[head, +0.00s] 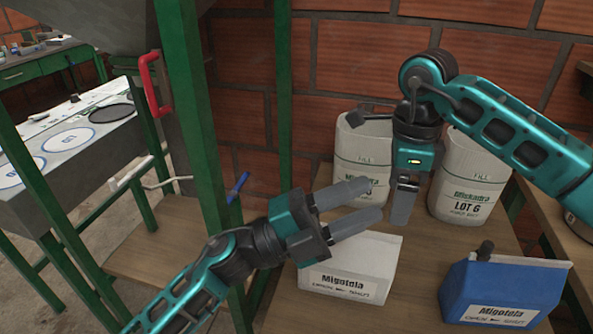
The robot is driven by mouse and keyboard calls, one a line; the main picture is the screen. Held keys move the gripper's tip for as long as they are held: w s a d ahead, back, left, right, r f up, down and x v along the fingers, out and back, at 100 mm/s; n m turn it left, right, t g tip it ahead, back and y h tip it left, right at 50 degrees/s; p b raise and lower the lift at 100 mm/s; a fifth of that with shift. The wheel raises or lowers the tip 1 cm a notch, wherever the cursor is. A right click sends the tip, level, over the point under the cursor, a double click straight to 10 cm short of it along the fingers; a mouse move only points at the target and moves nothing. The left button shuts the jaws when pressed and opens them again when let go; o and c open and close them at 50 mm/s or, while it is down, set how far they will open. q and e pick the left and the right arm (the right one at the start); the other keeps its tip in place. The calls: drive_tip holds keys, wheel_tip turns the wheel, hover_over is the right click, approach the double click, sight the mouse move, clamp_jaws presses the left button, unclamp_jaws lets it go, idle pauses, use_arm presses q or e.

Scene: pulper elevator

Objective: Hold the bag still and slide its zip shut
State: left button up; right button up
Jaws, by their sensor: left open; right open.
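A white bag (345,268) labelled Migotola stands on the wooden table in the middle. A blue bag (505,290) with the same label stands to its right, with a small dark knob (486,248) at its top edge. I cannot make out which bag carries the zip. My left gripper (376,199) is open, its two fingers pointing right above and behind the white bag's top edge. My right gripper (402,212) points down behind the white bag, close to the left fingertips. It is open, though its fingers overlap from this angle. No bag is visibly held.
Two tall pale sacks stand at the back, one left (361,160) and one right (466,185). A green post (200,130) rises left of the table. Bare tabletop (425,255) lies between the white and blue bags.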

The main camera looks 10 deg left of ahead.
sight(388, 235)
use_arm(q)
wheel_tip(388, 235, down, 2)
drive_tip(key=s+d+m+g+y, duration=0.25)
drive_tip(key=m+g+y, duration=0.6)
drive_tip(key=m, duration=0.55)
use_arm(e)
drive_tip(key=shift+f, duration=0.3)
use_arm(q)
drive_tip(key=w+a+r+t+y, duration=0.1)
drive_tip(key=w+a+t+y, duration=0.3)
drive_tip(key=w+a+y, duration=0.5)
drive_tip(key=shift+w+a+y, duration=0.4)
drive_tip(key=shift+a+y, duration=0.15)
drive_tip(key=shift+a, duration=0.65)
use_arm(e)
wheel_tip(388, 235, down, 12)
drive_tip(key=shift+f, duration=0.2)
use_arm(q)
drive_tip(key=shift+r+t, duration=0.1)
drive_tip(key=shift+t, duration=0.15)
